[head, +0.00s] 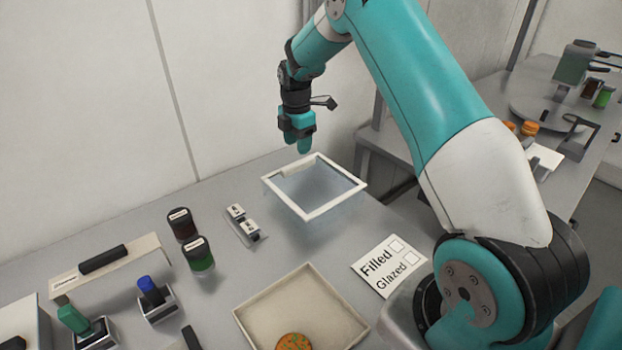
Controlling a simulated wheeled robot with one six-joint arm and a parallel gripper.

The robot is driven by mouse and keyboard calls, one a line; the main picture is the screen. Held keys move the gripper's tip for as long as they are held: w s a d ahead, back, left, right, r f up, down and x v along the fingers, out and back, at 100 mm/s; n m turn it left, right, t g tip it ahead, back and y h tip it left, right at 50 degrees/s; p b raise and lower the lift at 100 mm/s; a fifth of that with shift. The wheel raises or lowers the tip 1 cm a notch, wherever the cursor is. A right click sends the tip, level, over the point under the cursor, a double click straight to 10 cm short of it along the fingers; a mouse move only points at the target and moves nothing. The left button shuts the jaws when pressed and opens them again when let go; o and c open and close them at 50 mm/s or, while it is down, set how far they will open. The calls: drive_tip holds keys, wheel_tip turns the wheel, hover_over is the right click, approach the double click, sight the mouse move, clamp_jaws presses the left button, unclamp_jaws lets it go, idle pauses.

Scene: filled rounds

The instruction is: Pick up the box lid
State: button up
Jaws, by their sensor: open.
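A clear, see-through box (312,214) with a square white rim stands at the back of the grey table. I cannot tell whether the white frame (345,195) on top is the box lid's edge or the rim of an open box. A small pale strip lies along its far left side. My gripper (304,147) points down above the far side of this box, apart from it. It is open and empty, though the gap between its fingers hardly shows from here.
A shallow cream tray (262,306) with a round orange-green piece is in front. A "Filled / Glazed" card (390,268) lies right of it. Two dark jars (199,254), small labelled blocks (243,222) and a cream panel with a black bar (104,259) are left. A wall stands behind.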

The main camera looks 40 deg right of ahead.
sight(298, 163)
drive_tip(key=shift+s+f+p, duration=0.1)
drive_tip(key=shift+f+p, duration=1.4)
drive_tip(key=shift+f, duration=1.8)
drive_tip(key=shift+c, duration=0.2)
clamp_jaws()
